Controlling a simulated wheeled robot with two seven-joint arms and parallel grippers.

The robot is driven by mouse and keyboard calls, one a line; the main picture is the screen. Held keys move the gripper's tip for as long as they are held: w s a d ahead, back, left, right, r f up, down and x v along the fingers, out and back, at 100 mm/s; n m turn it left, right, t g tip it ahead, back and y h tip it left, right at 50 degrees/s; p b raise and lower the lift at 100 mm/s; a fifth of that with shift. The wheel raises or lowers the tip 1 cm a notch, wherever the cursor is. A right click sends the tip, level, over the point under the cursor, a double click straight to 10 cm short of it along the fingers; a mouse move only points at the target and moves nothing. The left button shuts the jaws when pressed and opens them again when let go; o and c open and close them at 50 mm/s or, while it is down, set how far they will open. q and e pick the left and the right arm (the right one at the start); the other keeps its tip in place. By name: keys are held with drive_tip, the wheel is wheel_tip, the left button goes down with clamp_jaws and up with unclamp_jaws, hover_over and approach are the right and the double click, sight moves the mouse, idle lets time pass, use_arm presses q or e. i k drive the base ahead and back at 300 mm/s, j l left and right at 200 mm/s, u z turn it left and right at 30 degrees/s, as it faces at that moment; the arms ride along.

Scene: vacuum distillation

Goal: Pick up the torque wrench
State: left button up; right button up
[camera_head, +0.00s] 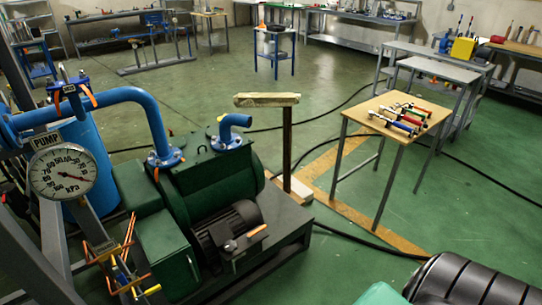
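Several long tools with coloured handles lie side by side on a small wooden-topped table (385,117) right of centre. Among them are a blue-handled tool (393,123), a red-handled one (408,119) and a green-handled one (405,113). They look like wrenches, but they are too small for me to tell which is the torque wrench. Neither of my grippers shows in the head view.
A green pump (215,185) with blue pipes and a pressure gauge (62,172) fills the left foreground. A post with a wooden top (267,100) stands between pump and table. A black hose (365,242) crosses the floor. A black ribbed object (470,285) is at the lower right.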

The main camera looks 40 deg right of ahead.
sight(382, 110)
drive_tip(key=z, duration=2.15)
drive_tip(key=i+l+z, duration=0.1)
drive_tip(key=i+z, duration=0.35)
drive_tip(key=i, duration=0.9)
drive_tip(key=i+u, duration=0.15)
drive_tip(key=i, duration=0.3)
drive_tip(key=i+l+u, duration=0.2)
drive_tip(key=i, duration=0.2)
drive_tip(key=i+l+u, duration=0.15)
drive_tip(key=i, duration=0.25)
drive_tip(key=i+l+u, duration=0.15)
drive_tip(key=i, duration=0.3)
